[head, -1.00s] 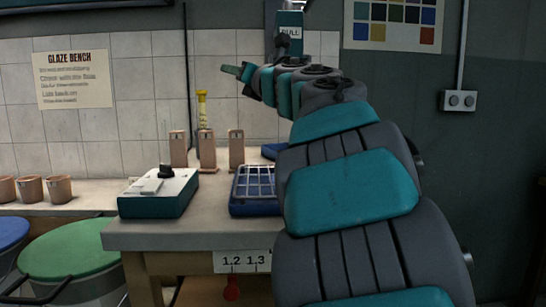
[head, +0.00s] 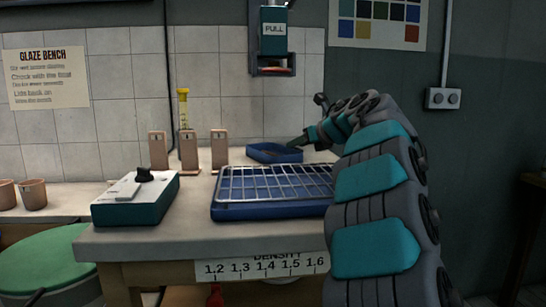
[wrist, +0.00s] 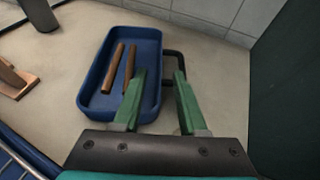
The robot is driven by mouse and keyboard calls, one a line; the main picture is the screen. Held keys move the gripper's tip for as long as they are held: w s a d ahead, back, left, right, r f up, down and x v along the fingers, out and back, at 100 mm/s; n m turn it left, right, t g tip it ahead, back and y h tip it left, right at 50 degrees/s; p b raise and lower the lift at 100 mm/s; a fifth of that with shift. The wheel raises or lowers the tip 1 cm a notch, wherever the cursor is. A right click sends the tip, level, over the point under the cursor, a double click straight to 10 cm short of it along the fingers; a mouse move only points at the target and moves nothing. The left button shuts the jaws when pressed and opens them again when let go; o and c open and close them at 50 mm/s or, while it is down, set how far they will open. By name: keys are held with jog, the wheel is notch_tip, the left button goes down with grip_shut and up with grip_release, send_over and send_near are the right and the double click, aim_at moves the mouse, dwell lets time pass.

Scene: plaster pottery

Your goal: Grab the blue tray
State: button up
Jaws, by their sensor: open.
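A small blue tray (head: 268,152) stands at the back of the bench. In the wrist view the tray (wrist: 150,50) holds two brown sticks (wrist: 121,65) and has a dark loop handle (wrist: 182,58) on its right side. My gripper (head: 300,143) is by the tray's right end. In the wrist view my gripper (wrist: 161,76) is open and empty; its left green finger overlaps the tray's right wall and its right finger lies near the handle. I cannot tell whether either finger touches.
A larger blue basin (head: 270,211) with a wire rack (head: 275,182) stands in front. Left are a teal-and-white box (head: 135,198) and several brown stands (head: 188,150). A teal PULL dispenser (head: 273,30) hangs on the wall. Bare bench lies between tray and dark wall.

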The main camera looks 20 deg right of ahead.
aim_at(279, 153)
jog(key=shift+p+x, duration=0.35)
jog(key=shift+x, duration=2.75)
grip_shut()
